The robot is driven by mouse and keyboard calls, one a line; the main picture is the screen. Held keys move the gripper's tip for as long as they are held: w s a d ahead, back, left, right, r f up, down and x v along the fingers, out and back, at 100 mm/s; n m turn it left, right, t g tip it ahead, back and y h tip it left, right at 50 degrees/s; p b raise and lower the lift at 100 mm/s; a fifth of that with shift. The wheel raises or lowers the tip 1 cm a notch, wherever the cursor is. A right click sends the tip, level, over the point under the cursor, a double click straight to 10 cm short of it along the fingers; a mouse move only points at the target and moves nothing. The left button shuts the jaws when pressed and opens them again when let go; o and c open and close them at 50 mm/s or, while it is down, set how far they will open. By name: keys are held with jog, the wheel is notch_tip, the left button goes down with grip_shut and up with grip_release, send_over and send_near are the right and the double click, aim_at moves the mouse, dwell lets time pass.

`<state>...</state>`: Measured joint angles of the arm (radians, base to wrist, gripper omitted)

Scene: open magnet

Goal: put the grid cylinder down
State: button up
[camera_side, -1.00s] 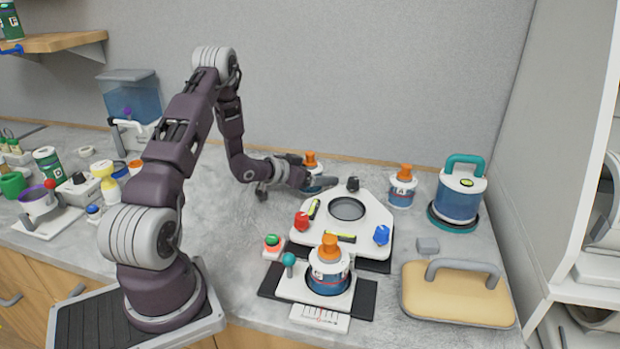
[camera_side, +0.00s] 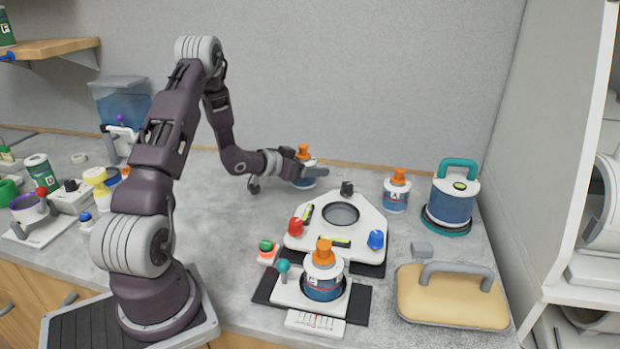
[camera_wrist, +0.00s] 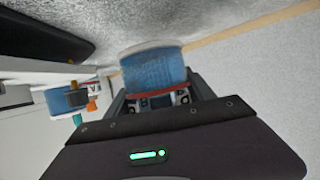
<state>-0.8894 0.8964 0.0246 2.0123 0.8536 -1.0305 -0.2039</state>
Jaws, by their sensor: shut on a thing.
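The grid cylinder is a blue, finely meshed cylinder with a white rim, seen close up in the wrist view (camera_wrist: 153,68). In the side view its orange cap (camera_side: 303,151) shows at the back of the counter, left of cylinder A. My gripper (camera_side: 308,173) is shut on it, with the fingers around its body. The fingers hide part of the body. In the side view I cannot tell whether its base touches the counter.
A white plate with a round opening (camera_side: 341,214) lies in front and to the right. Cylinder A (camera_side: 396,191) stands right of it, and another orange-capped cylinder (camera_side: 323,274) stands in front. A teal-handled container (camera_side: 451,198) is farther right.

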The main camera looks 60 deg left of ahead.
jog(key=r, duration=0.6)
jog(key=shift+d+r, duration=0.3)
jog(key=shift+d, duration=0.05)
jog(key=d+r+m+h, duration=0.3)
jog(key=d+h, duration=0.1)
jog(key=d, duration=0.7)
jog(key=r+m+h, duration=0.2)
jog(key=m+h, duration=0.1)
send_over(352, 218)
jog(key=shift+g, duration=0.3)
notch_tip(352, 218, down, 10)
jog(key=shift+f, duration=0.1)
jog(key=shift+f, duration=0.25)
jog(key=o, duration=1.7)
jog(key=shift+s, duration=0.1)
